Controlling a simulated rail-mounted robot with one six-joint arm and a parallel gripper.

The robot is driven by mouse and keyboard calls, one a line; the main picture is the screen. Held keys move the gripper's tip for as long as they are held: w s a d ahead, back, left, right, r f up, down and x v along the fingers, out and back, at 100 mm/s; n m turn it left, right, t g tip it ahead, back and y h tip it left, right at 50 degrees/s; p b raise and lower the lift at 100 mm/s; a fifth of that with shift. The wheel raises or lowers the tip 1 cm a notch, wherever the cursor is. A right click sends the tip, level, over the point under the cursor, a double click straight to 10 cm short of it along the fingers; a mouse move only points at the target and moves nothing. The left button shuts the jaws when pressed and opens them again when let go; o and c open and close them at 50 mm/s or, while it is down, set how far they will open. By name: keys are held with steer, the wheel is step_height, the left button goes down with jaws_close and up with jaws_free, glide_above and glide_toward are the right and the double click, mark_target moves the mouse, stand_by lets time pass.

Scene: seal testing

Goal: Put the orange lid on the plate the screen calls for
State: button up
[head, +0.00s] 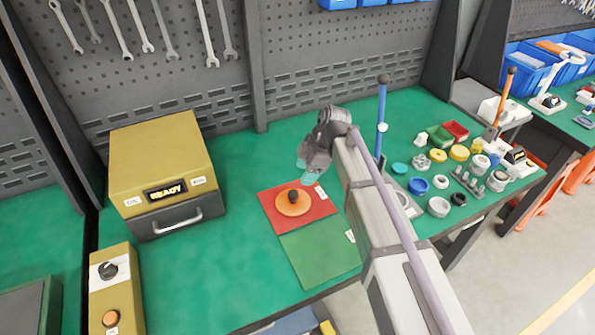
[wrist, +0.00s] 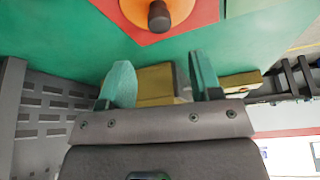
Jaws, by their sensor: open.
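The orange lid (head: 293,202) with its dark knob lies on the red plate (head: 322,208). The green plate (head: 318,253) lies directly in front of the red one and is bare. The screen (head: 165,191) on the yellow box reads "READY". My gripper (head: 309,176) is above and just behind the red plate, apart from the lid. In the wrist view my gripper (wrist: 160,85) has its two teal fingers spread with nothing between them. The orange lid (wrist: 178,10) and a corner of the red plate (wrist: 207,15) show at the top edge there.
The yellow box (head: 160,150) with a grey handled drawer stands at left. A control box (head: 117,290) with a knob and an orange button is at front left. Several small rings, cups and bins crowd the right of the green table (head: 225,265). A blue post (head: 381,120) stands behind my arm.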

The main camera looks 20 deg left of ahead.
steer(key=shift+v, duration=1.1)
steer(key=s+d+m+h, duration=0.1)
steer(key=s+d+m, duration=0.3)
steer(key=d+m, duration=0.3)
steer(key=s+d+f+m+t+h, duration=0.1)
steer(key=s+d+m, duration=0.4)
steer(key=d, duration=0.9)
steer(key=s+d+m+t+h, duration=0.1)
steer(key=s+d+m, duration=0.4)
steer(key=d+m, duration=0.5)
steer(key=shift+s+d+f+m+h, duration=0.2)
steer(key=shift+s+d+m+h, duration=0.1)
steer(key=shift+m+h, duration=0.25)
steer(key=shift+c, duration=0.3)
